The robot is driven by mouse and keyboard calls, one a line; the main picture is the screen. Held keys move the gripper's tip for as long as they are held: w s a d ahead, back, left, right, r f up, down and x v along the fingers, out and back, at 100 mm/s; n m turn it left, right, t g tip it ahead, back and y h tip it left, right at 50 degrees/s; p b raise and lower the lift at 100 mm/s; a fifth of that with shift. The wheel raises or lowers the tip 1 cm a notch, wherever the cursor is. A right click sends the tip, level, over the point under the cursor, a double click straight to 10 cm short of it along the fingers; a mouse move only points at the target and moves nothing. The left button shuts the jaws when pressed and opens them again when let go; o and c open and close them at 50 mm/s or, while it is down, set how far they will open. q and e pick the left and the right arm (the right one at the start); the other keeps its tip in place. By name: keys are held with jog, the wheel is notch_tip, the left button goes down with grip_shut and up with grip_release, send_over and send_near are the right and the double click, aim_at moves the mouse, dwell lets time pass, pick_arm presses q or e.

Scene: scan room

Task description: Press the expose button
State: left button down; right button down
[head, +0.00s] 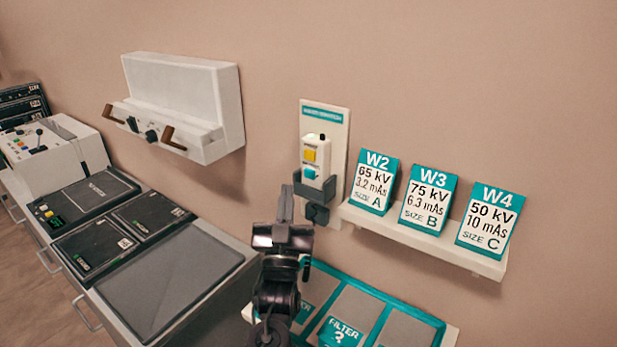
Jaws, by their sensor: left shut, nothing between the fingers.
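A white hand switch (316,160) stands upright in a dark holder (327,190) on a white and teal wall plate (339,128). It carries a yellow button (310,155) and, below it, a teal button (309,173). The small lettering beside the buttons is too blurred to read, so I cannot tell which is the expose button. My left gripper (286,195) is shut and empty, pointing up just left of and below the switch in the picture. I cannot tell whether it touches the holder. My right gripper is not in view.
A shelf (430,239) with cards W2, W3 and W4 is right of the switch. Below is a teal-edged filter tray (385,298). A white wall unit (185,100) with brown handles hangs left, above a counter with dark plates (100,245) and a control console (55,150).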

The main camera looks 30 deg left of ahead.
aim_at(305, 170)
pick_arm(q)
jog(key=shift+w+d+b, duration=0.15)
jog(key=shift+w+b, duration=0.2)
jog(key=shift+w, duration=1.75)
jog(key=shift+w, duration=0.15)
dwell(0.3)
jog(key=shift+w, duration=0.3)
jog(key=shift+w+d+b, duration=0.1)
jog(key=shift+w+b, duration=0.2)
jog(key=shift+w, duration=0.2)
dwell(0.7)
jog(key=shift+s, duration=0.15)
jog(key=shift+s+p, duration=0.3)
jog(key=shift+s, duration=0.55)
jog(key=shift+s+a+p, duration=0.15)
jog(key=shift+s+p, duration=0.2)
jog(key=shift+s, duration=0.9)
jog(key=shift+s+a+p, duration=0.15)
jog(key=shift+s+p, duration=0.15)
jog(key=shift+s, duration=0.95)
